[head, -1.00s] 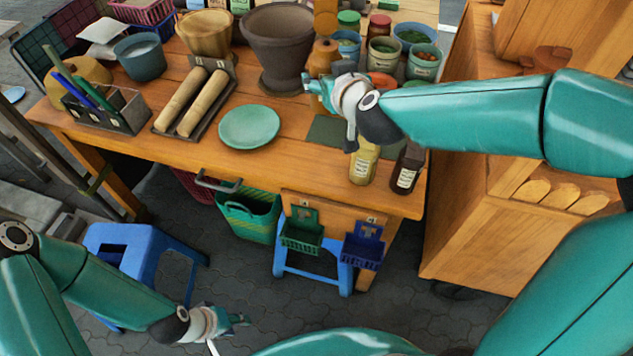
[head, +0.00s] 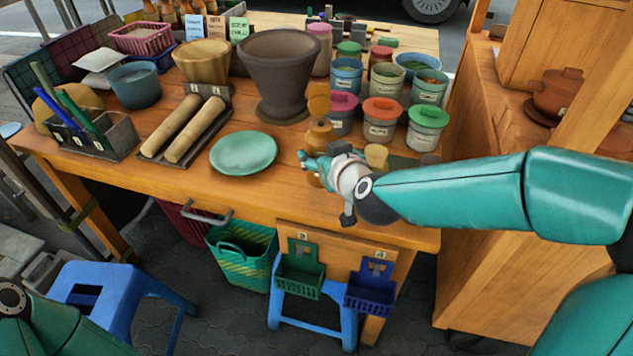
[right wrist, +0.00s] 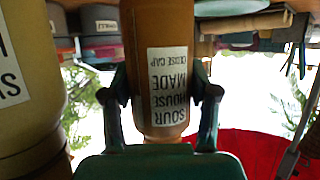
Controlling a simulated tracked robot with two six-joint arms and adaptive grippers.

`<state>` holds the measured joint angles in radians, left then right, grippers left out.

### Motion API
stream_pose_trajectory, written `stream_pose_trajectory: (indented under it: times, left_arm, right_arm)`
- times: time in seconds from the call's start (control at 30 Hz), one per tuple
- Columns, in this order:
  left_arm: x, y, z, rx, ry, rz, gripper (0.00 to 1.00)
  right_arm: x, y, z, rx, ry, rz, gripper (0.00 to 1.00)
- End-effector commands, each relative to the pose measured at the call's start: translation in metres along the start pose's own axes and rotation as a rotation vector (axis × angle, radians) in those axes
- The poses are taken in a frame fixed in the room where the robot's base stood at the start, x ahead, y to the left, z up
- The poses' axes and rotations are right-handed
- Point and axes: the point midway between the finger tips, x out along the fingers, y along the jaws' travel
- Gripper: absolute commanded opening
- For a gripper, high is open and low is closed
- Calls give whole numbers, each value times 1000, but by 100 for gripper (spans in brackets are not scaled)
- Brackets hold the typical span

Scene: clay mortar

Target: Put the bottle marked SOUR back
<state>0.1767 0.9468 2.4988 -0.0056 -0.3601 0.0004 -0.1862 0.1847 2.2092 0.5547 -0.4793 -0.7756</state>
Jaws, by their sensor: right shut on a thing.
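In the right wrist view the bottle (right wrist: 139,55) stands between both fingers (right wrist: 160,100). Its white label reads SOUR, HOUSE MADE, CLOSE CAP, upside down in that view. The gripper hides its lower part in the head view, so I cannot tell whether it touches the table. A yellowish bottle (right wrist: 28,110) is close by in the wrist view; my right arm mostly hides it in the head view. My left gripper is out of view.
The wooden table (head: 270,195) holds a green plate (head: 244,153), two rolling pins (head: 195,130) and a large dark mortar (head: 280,80). Several lidded jars, including a red-lidded one (head: 381,118), stand behind my right gripper. A wooden cabinet (head: 490,260) is at the right.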

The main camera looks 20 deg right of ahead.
Motion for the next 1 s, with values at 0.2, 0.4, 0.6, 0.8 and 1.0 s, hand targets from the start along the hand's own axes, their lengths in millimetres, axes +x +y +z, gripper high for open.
stream_pose_trajectory:
  times: [0.2,0.4,0.6,0.8,1.0]
  left_arm:
    - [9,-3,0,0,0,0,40]
    - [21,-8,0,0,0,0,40]
    - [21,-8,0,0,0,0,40]
    - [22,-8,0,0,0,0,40]
    - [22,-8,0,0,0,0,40]
  right_arm:
    - [6,0,15,0,3,1,20]
    - [16,1,38,0,4,1,20]
    - [17,1,40,0,6,1,20]
    - [18,1,42,0,6,1,20]
    - [18,1,44,0,0,0,70]
